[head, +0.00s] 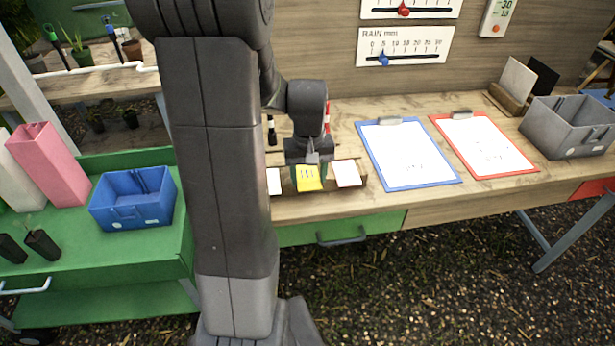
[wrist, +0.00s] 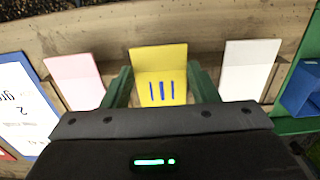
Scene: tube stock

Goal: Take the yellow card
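The yellow card (head: 309,179) with blue strokes stands in a wooden holder (head: 361,183) on the bench, between two paler cards. In the wrist view the yellow card (wrist: 158,63) is centred, with three blue strokes. My gripper (head: 309,170) is over the holder, pointing down. In the wrist view its green fingers (wrist: 160,80) are apart, one on each side of the yellow card, close to its edges. I see no clear grip on the card. Its lower part is hidden by the gripper body.
A pink card (wrist: 77,68) and a white card (wrist: 249,58) flank the fingers closely. A blue clipboard (head: 408,155) and a red clipboard (head: 484,145) lie to the right. A grey bin (head: 568,128) is at the far right; a blue bin (head: 133,198) is on the green cart (head: 70,265).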

